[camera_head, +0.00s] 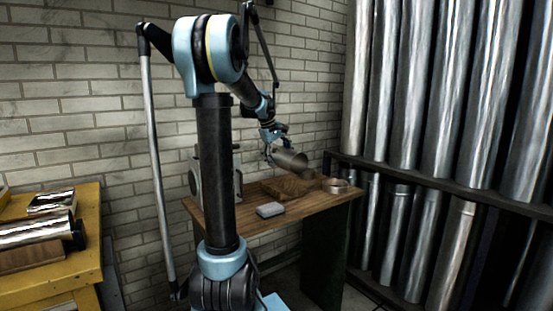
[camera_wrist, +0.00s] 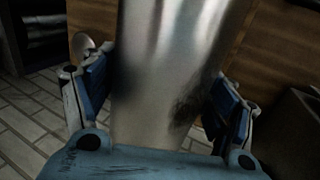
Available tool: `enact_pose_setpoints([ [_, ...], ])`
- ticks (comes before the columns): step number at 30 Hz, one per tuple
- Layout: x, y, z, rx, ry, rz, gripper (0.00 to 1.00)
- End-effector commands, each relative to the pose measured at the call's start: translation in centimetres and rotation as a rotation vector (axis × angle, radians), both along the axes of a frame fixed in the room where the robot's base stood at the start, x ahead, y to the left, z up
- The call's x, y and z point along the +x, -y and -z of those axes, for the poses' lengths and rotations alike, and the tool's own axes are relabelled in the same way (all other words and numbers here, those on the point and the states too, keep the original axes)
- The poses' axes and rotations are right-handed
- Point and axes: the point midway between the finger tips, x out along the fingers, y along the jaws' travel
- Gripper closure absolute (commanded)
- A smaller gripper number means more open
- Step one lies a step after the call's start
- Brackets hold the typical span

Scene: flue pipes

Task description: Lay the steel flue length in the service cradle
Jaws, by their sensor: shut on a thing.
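My gripper (camera_head: 274,141) is shut on the steel flue length (camera_head: 290,159), a short shiny grey cylinder held tilted above the wooden table. In the wrist view the flue length (camera_wrist: 170,60) fills the middle, between the two blue-padded fingers of my gripper (camera_wrist: 162,98). A rough brown piece (camera_head: 287,187) lies on the table below the held length; I cannot tell whether it is the service cradle. A gap seems to show between them, but the view is small.
The wooden table (camera_head: 250,222) also bears a small grey block (camera_head: 270,210) and a round metal ring (camera_head: 338,186). A yellow bench (camera_head: 50,274) at left carries a shiny cylinder (camera_head: 35,229). Tall steel pipes (camera_head: 410,80) stand in a rack at right. A brick wall is behind.

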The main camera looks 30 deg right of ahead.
Motion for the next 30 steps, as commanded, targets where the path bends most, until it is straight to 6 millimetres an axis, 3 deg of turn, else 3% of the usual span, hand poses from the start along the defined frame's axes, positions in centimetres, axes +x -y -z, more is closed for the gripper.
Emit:
enact_pose_setpoints([
  [11, 0.2, -0.2, 0.4, -0.003, 0.001, -0.004, 0.84],
  [30, 0.2, -0.2, 5.5, -0.003, 0.001, -0.003, 0.84],
])
